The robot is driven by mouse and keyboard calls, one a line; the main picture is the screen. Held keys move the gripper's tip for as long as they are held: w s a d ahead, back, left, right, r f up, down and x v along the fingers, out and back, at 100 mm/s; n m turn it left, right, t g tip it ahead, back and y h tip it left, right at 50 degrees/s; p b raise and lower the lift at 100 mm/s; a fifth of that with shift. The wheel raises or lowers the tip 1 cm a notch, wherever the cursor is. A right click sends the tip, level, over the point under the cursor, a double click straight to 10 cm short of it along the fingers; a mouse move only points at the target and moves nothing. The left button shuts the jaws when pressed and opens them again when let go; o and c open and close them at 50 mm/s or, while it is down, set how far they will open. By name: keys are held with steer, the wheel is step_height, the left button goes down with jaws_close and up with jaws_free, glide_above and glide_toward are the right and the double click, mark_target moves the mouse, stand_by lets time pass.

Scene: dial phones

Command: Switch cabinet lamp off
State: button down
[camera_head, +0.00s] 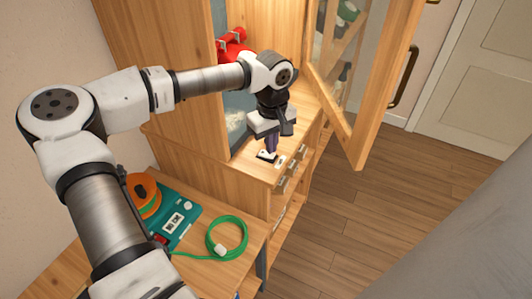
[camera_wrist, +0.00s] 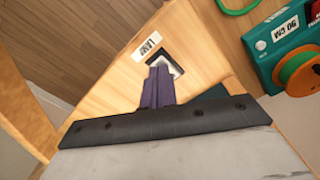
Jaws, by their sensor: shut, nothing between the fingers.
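The wooden cabinet (camera_head: 190,110) stands with its glazed door (camera_head: 360,110) swung open to the right. A small switch with a white plate and dark middle sits on the cabinet's ledge; it shows in the head view (camera_head: 265,157) and in the wrist view (camera_wrist: 168,62). A label reading "LAMP" (camera_wrist: 147,46) is beside it. My gripper (camera_head: 271,150) points down at the switch, its purple fingers shut with nothing between them. In the wrist view the fingertips (camera_wrist: 159,72) overlap the switch's near edge. I cannot tell whether they touch it, or whether the lamp is lit.
A teal device (camera_head: 175,215) with an orange reel (camera_head: 143,194) and a looped green cable (camera_head: 226,238) lies on the lower wooden surface. A red object (camera_head: 233,45) is inside the cabinet. The floor (camera_head: 400,210) at right is clear.

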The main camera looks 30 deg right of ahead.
steer(key=shift+f+b, duration=0.55)
steer(key=shift+f, duration=0.25)
stand_by(0.4)
steer(key=shift+r+p, duration=2.15)
steer(key=shift+r, duration=1.35)
